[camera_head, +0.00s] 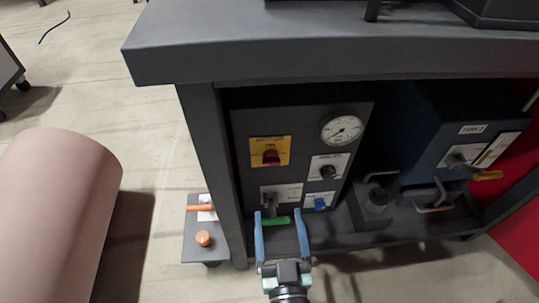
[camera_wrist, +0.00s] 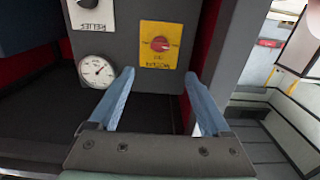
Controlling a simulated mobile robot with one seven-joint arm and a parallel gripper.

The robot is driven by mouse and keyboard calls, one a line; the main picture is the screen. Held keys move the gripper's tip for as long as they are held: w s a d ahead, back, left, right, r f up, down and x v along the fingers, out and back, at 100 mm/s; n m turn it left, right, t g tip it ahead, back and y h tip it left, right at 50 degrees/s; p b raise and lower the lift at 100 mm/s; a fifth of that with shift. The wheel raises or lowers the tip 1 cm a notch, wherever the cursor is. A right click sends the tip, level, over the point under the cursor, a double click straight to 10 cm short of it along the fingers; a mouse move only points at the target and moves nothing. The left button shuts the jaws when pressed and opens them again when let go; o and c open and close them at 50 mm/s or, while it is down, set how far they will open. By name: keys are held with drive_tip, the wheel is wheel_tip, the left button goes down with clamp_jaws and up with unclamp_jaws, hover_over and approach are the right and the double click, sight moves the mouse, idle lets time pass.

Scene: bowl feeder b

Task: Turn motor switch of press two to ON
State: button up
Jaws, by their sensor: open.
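A red rotary knob (camera_head: 270,156) sits on a yellow plate (camera_head: 285,143) on the dark control panel under the bench. In the wrist view, the panel is upside down and the red knob (camera_wrist: 160,44) shows just beyond my fingertips, roughly centred between them. My gripper (camera_head: 278,212) is open, with blue fingers, in front of the lower panel. Its fingers (camera_wrist: 159,75) hold nothing. Which press the panel belongs to is not readable.
A pressure gauge (camera_head: 342,130), black knob (camera_head: 328,172), blue knob (camera_head: 319,204) and green handle (camera_head: 282,220) are on or near the panel. A blue box (camera_head: 430,120) with a yellow lever (camera_head: 487,175) stands right. The bench top (camera_head: 300,55) overhangs. An orange button (camera_head: 203,238) is lower left.

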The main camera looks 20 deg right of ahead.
sight(271, 164)
drive_tip(key=b+x, duration=0.4)
drive_tip(key=x, duration=0.9)
drive_tip(key=shift+w+f, duration=0.1)
drive_tip(key=shift+f, duration=0.05)
clamp_jaws()
